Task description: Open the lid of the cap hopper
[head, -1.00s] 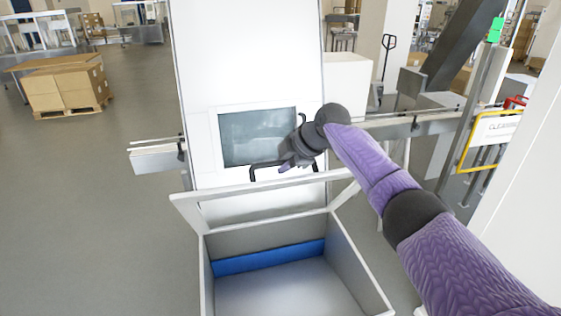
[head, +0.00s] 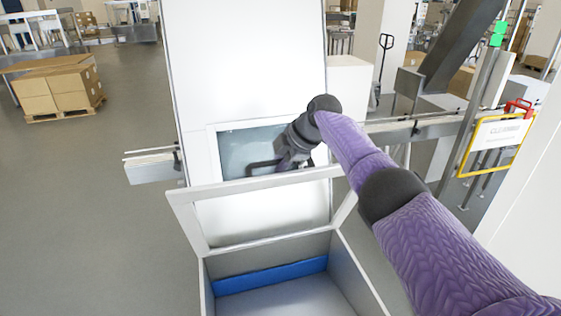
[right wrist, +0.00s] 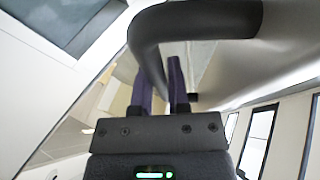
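The cap hopper (head: 348,272) is a white open-topped bin with a blue strip inside, at the lower middle of the head view. Its lid (head: 192,222) is a white-framed panel, raised steeply at the bin's far edge. The lid's dark handle (head: 262,167) shows just above the lid's top edge; in the right wrist view the handle (right wrist: 200,20) is a curved bar close to the fingers. My right gripper (right wrist: 160,85) is at the handle, its two purple fingers apart. The bar crosses the left finger; no firm grip shows. My left gripper is out of view.
A tall white machine cabinet (head: 240,60) with a dark window (head: 235,150) stands behind the lid. A conveyor rail (head: 440,125) runs to the right. A yellow-framed sign (head: 495,135) is at the right.

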